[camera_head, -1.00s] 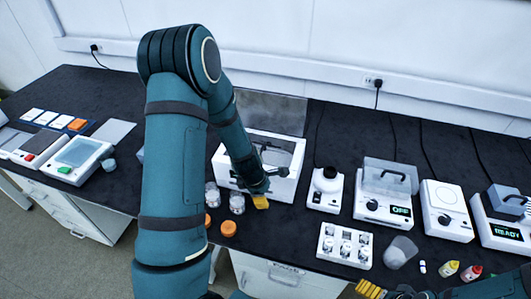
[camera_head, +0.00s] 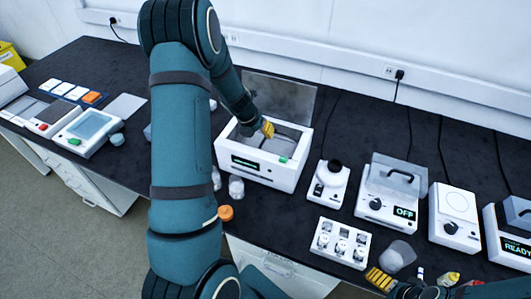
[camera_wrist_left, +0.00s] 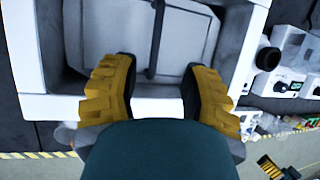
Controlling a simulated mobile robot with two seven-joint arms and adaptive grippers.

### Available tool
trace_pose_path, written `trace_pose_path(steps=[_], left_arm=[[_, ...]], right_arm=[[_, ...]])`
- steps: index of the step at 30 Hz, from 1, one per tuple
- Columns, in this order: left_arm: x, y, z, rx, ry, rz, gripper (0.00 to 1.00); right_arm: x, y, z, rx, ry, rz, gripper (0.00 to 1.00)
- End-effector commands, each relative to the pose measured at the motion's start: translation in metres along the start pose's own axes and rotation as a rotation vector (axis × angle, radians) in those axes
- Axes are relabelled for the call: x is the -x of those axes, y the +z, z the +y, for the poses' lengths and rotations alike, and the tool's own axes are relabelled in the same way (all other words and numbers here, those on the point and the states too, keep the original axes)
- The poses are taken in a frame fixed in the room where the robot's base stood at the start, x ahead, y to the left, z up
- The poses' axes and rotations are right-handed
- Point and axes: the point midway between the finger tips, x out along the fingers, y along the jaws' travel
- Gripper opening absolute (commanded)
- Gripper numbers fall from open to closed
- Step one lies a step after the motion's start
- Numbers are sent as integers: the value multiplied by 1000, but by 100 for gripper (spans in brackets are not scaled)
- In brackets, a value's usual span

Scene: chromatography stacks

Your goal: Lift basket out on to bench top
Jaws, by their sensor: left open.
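The basket (camera_wrist_left: 105,35) is a grey insert with a dark bar handle (camera_wrist_left: 155,40), sitting inside a white box-shaped bath (camera_head: 262,169). The bath's clear lid (camera_head: 285,96) stands open behind it. My left gripper (camera_head: 268,128) is over the bath's opening, with its yellow fingers near the handle. In the left wrist view my left gripper (camera_wrist_left: 158,92) is open and the lower end of the handle shows between its fingers, not clasped. The arm hides part of the bath in the head view. My right gripper (camera_head: 379,280) is low in front of the bench; its jaw gap is unclear.
Glass jars (camera_head: 236,187) and an orange cap (camera_head: 226,213) stand before the bath. A small white device (camera_head: 328,184), a rack of vials (camera_head: 341,243) and a beaker (camera_head: 397,256) are to the right. Some black bench top (camera_head: 295,215) is bare before the bath.

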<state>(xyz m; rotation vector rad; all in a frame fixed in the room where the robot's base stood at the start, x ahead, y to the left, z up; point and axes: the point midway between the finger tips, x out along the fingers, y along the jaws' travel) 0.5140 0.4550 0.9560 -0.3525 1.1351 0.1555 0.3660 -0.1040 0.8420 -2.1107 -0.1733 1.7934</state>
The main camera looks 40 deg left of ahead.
Motion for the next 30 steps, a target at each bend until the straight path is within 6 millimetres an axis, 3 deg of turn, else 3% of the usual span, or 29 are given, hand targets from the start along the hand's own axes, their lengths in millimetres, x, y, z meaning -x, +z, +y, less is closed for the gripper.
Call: trace_pose_path(steps=[8, 18, 27, 30], left_arm=[[-21, -2, 2, 0, 0, 0, 44], [-63, -8, 8, -1, 1, 0, 44], [-65, -7, 7, -1, 0, -1, 47], [-65, -7, 7, -1, 0, -1, 12]], right_arm=[[-7, 1, 2, 0, 1, 1, 100], [-20, 5, 7, 3, 2, -6, 100], [-20, 5, 7, 3, 2, -7, 100], [-20, 5, 7, 3, 2, -7, 100]])
